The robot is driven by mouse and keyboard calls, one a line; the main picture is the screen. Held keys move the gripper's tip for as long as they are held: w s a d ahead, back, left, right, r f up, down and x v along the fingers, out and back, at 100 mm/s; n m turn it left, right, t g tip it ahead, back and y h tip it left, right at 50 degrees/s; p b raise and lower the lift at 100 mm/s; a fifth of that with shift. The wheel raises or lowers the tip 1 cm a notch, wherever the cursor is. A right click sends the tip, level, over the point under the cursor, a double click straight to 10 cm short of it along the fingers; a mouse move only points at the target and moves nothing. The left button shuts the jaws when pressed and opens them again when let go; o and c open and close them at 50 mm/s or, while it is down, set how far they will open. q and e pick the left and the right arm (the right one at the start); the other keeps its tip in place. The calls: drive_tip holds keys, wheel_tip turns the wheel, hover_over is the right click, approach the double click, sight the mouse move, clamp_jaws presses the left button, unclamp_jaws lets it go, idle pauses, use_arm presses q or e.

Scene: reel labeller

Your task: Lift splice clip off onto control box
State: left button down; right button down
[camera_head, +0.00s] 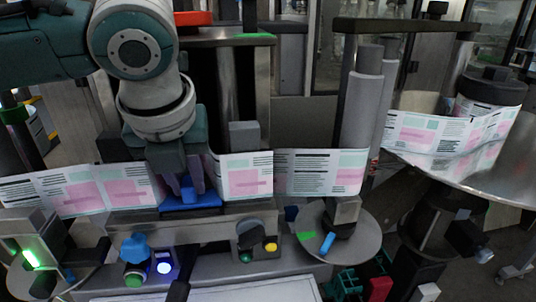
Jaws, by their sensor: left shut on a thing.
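My left gripper (184,192) comes down from the upper left, its purple fingers pointing at the label web. It is shut on a blue piece (192,202), which looks like the splice clip. The clip is at the lower edge of the label web (244,177), just above a grey metal ledge (215,227); whether it touches either is hard to tell. The fingers and wrist hide part of the clip and web. The grey box front with buttons (206,265), apparently the control box, lies below and in front. My right gripper is not in view.
On the box are a blue knob (134,247), a lit button (164,268) and a dark knob (250,236). Grey rollers (360,110) stand right of the clip. A round disc (340,234) and a large reel plate (490,175) are at the right.

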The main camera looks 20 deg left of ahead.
use_arm(q)
wheel_tip(320, 180, up, 19)
wheel_tip(320, 180, up, 8)
drive_tip(key=p, duration=1)
hover_over(187, 183)
drive_tip(key=shift+f, duration=0.2)
idle(0.5)
